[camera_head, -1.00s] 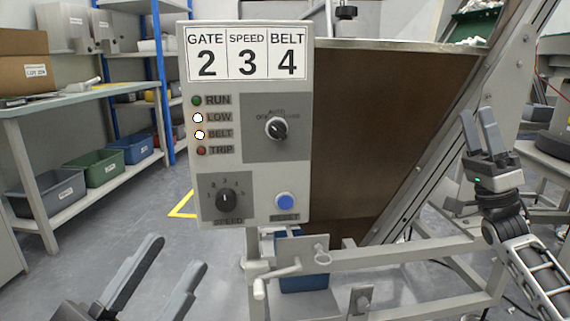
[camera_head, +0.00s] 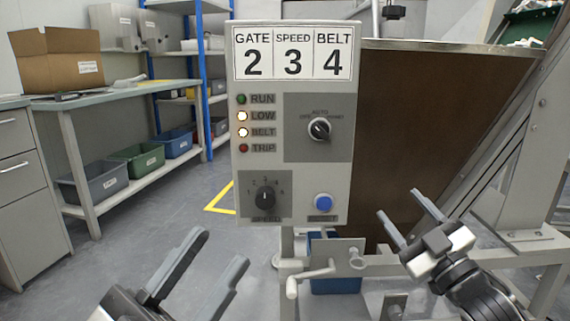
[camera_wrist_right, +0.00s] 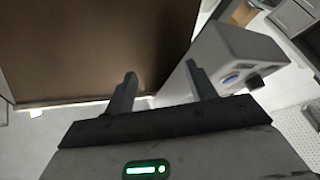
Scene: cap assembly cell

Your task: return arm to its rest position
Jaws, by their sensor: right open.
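My right gripper (camera_head: 409,221) is at the lower right of the head view, to the right of the control panel (camera_head: 333,180) and in front of the metal frame. Its two fingers are apart with nothing between them. The right wrist view also shows these fingers (camera_wrist_right: 160,88) spread and empty, with the side of the panel box (camera_wrist_right: 235,55) beyond the right finger. My left gripper (camera_head: 215,262) is at the bottom, left of the panel. Its two fingers are apart and empty.
A brown hopper side (camera_head: 425,110) and its slanted metal frame stand right of the panel. A crank handle (camera_head: 315,274) sticks out below the panel, with a blue bin behind it. Shelves with bins (camera_head: 138,160) stand at the left. Grey floor is clear between.

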